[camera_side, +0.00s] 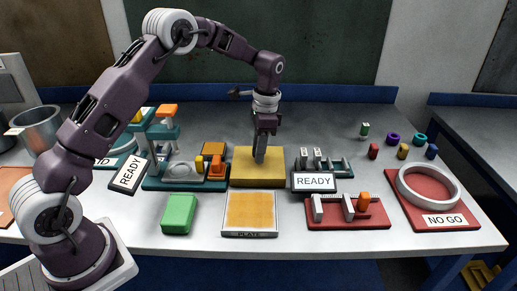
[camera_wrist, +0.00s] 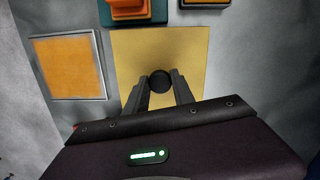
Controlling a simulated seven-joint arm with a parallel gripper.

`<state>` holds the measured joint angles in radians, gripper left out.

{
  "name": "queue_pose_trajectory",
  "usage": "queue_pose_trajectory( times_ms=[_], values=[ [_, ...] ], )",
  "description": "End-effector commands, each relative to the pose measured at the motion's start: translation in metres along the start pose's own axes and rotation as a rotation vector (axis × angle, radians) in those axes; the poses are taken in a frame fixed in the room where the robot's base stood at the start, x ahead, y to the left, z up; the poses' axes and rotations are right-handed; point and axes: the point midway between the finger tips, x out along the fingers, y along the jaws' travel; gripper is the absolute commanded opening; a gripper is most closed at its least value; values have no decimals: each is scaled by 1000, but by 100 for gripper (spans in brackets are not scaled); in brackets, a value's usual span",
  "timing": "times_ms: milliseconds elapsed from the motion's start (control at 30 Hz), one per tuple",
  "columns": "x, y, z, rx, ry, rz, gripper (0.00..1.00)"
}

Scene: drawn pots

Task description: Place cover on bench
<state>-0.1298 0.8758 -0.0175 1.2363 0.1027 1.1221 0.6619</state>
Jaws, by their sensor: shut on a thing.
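The cover is a yellow, box-like square lid (camera_side: 245,172) in the middle of the bench (camera_side: 205,232). In the wrist view its yellow top (camera_wrist: 190,55) lies below my gripper, with a round dark knob (camera_wrist: 160,81) at its middle. My gripper (camera_side: 260,157) points down over the cover. In the wrist view my fingers (camera_wrist: 160,88) are closed on both sides of the knob. The cover looks level. Whether its lower edge touches the bench is hard to tell, and what is under it is hidden.
An orange plate in a pale frame (camera_side: 250,211) and a green block (camera_side: 179,213) lie in front. A teal fixture (camera_side: 185,183) stands left and a READY sign (camera_side: 313,182) right. A red clamp base (camera_side: 345,218) and NO GO tray (camera_side: 447,221) are farther right.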

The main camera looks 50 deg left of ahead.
Motion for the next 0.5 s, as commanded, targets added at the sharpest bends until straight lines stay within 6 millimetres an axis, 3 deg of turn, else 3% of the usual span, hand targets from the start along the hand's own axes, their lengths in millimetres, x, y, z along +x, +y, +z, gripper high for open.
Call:
queue_pose_trajectory(
  times_ms=[33,67,167,500],
  values=[
    [2,0,0,0,-1,1,0],
    [2,0,0,0,-1,1,32],
    [2,0,0,0,-1,1,51],
    [-1,0,0,0,0,0,52]
  ],
)
